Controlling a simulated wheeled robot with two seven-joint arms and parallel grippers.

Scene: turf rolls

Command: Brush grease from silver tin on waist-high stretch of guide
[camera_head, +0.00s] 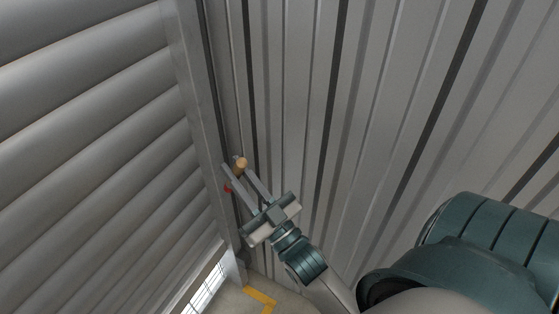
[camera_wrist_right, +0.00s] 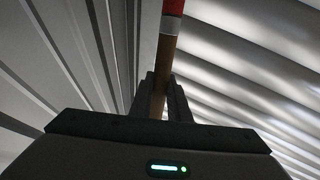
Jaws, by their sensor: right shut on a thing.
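My right gripper (camera_head: 234,169) is shut on the wooden handle of a brush (camera_head: 240,165), beside the lower part of the guide (camera_head: 207,115). The guide is the upright grey channel along the edge of the slatted roller shutter. The brush's red end (camera_head: 228,188) shows close to the guide; I cannot tell whether it touches. In the right wrist view the brush handle (camera_wrist_right: 158,98) runs up from between the fingers to a silver band and a red end at the top edge. The silver tin and my left gripper are not in view.
The roller shutter (camera_head: 90,120) fills the left side. A ribbed metal wall (camera_head: 300,110) stands right behind and beside my right gripper. A bit of floor with a yellow line (camera_head: 260,298) shows at the bottom, near a bright grid opening (camera_head: 207,290).

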